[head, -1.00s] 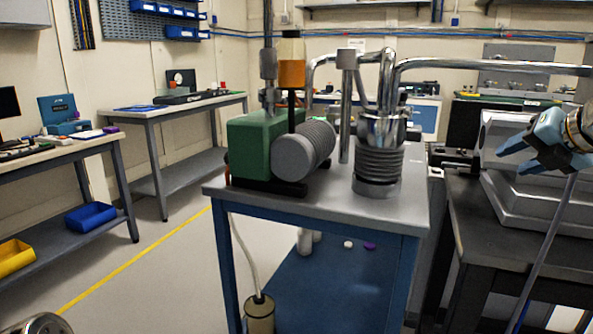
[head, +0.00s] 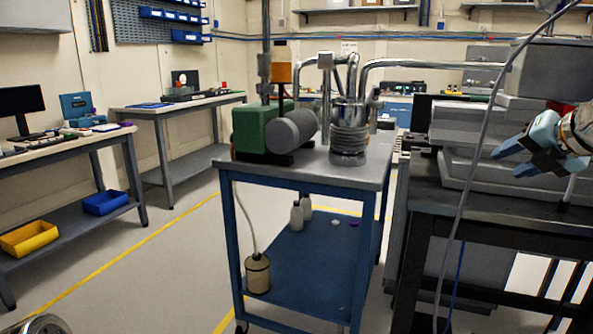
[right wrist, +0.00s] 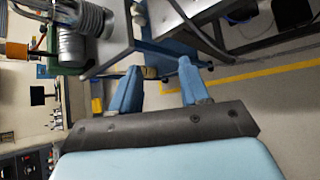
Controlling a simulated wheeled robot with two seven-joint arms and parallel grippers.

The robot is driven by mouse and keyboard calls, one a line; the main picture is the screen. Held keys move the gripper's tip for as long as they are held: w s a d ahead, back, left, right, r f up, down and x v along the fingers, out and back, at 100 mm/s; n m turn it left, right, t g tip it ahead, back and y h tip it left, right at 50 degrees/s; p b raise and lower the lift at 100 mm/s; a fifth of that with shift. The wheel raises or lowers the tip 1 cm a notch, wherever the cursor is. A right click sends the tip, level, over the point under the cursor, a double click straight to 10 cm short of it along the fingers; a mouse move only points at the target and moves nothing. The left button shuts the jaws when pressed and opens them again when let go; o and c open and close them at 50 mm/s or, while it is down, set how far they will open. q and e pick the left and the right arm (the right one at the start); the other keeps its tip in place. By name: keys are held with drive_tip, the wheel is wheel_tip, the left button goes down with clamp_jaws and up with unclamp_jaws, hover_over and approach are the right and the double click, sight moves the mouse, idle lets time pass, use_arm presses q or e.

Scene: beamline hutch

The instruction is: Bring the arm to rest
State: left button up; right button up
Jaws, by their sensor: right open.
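My right gripper (head: 524,155) has blue fingers and is at the right edge of the head view, in front of grey equipment on a black table. In the right wrist view its two blue fingers (right wrist: 157,92) are apart with nothing between them. The floor and part of the blue cart show beyond them. My left gripper is not in view; a rounded metal part shows at the bottom left corner of the head view.
A blue cart (head: 300,168) carries a green pump (head: 258,128) and steel piping. The black table (head: 440,205) with grey equipment stands at right. A grey cable (head: 463,205) hangs before it. Workbenches (head: 70,147) line the left. Floor between left benches and cart is clear.

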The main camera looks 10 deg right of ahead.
drive_tip(key=w+a+f+m+g+y, duration=0.15)
drive_tip(key=w+f+m, duration=0.35)
drive_tip(key=f, duration=0.6)
drive_tip(key=w+a+f+m+g, duration=0.1)
drive_tip(key=w+a+f+m, duration=0.15)
drive_tip(key=w+f, duration=0.65)
drive_tip(key=a+f+m+g+y, duration=0.1)
drive_tip(key=a+f+m, duration=0.35)
drive_tip(key=f, duration=0.75)
drive_tip(key=a+f+m+g+y, duration=0.1)
drive_tip(key=a+f+m, duration=0.35)
drive_tip(key=f, duration=0.75)
drive_tip(key=s+a+f+m+g, duration=0.25)
drive_tip(key=s+a+f, duration=0.25)
drive_tip(key=a+f, duration=0.35)
drive_tip(key=s+a+f+m+g, duration=0.1)
drive_tip(key=s+a+f+m, duration=0.3)
drive_tip(key=a+f, duration=0.45)
drive_tip(key=s+a+f+m+g, duration=0.1)
drive_tip(key=s+a+f, duration=0.3)
drive_tip(key=s, duration=0.5)
drive_tip(key=s+a+f+m+g+y, duration=0.1)
drive_tip(key=s+a+f+m, duration=0.3)
drive_tip(key=s, duration=0.5)
drive_tip(key=shift+a, duration=0.45)
drive_tip(key=shift+w, duration=0.1)
